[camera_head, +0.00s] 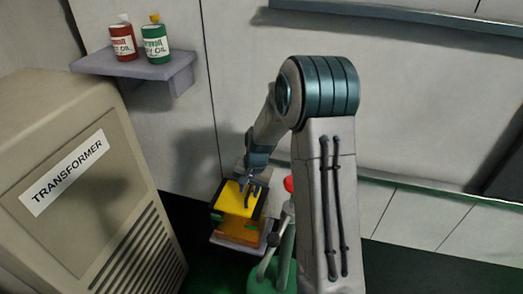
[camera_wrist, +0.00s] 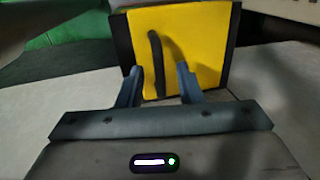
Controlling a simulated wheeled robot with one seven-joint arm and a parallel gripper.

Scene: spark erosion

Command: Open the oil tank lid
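The oil tank (camera_head: 238,228) is a small orange-and-yellow box low on the floor side, between the transformer and my arm. Its yellow lid (camera_head: 232,204) has a dark edge; I cannot tell whether it is raised at all. In the wrist view the yellow lid (camera_wrist: 205,45) fills the upper middle, with a black curved handle (camera_wrist: 157,65) on it. My gripper (camera_head: 252,186) is over the lid. In the wrist view my gripper (camera_wrist: 160,82) has its two fingers apart, with the handle showing between them. Contact with the handle cannot be made out.
A beige transformer cabinet (camera_head: 75,160) stands at the left. A wall shelf (camera_head: 140,68) holds a red bottle (camera_head: 123,42) and a green bottle (camera_head: 155,42). A red-knobbed lever (camera_head: 289,184) and green machinery (camera_head: 286,262) stand just right of the tank.

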